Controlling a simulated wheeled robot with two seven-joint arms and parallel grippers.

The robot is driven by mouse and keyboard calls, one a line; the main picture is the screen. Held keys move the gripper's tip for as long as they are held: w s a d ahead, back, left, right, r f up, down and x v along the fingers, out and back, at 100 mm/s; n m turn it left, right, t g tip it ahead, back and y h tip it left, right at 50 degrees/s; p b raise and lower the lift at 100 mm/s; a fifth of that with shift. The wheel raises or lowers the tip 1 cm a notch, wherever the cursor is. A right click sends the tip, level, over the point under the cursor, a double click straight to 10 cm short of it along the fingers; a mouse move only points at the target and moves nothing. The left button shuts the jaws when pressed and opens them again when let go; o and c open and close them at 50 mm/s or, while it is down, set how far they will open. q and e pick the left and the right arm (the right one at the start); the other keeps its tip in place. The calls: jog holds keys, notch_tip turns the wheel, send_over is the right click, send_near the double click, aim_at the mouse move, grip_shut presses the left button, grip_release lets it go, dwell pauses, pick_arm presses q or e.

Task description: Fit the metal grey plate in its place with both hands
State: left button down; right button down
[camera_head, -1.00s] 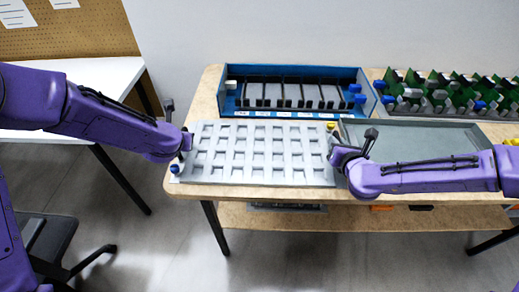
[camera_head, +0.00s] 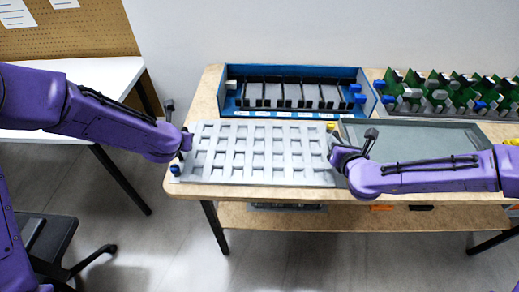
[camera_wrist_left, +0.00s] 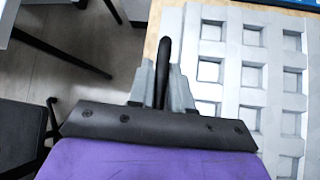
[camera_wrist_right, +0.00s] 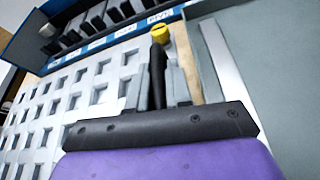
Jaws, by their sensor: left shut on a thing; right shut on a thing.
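The metal grey plate (camera_head: 262,152), a flat panel with rows of square holes, lies over the front left of the wooden table. It also shows in the left wrist view (camera_wrist_left: 233,55) and the right wrist view (camera_wrist_right: 92,84). My left gripper (camera_head: 184,146) is at its left edge, shut on a dark upright handle (camera_wrist_left: 162,72). My right gripper (camera_head: 337,154) is at its right edge, shut on a similar dark handle (camera_wrist_right: 157,75). Whether the plate is fully seated underneath cannot be told.
A blue rack (camera_head: 295,92) with black dividers stands behind the plate. A grey tray (camera_head: 425,138) lies to the right, with green circuit boards (camera_head: 440,90) behind it. A yellow knob (camera_wrist_right: 159,34) and a blue knob (camera_head: 174,169) sit by the plate's corners.

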pick_arm(q)
jog(key=shift+r, duration=0.1)
pick_arm(e)
jog(key=shift+r, duration=0.1)
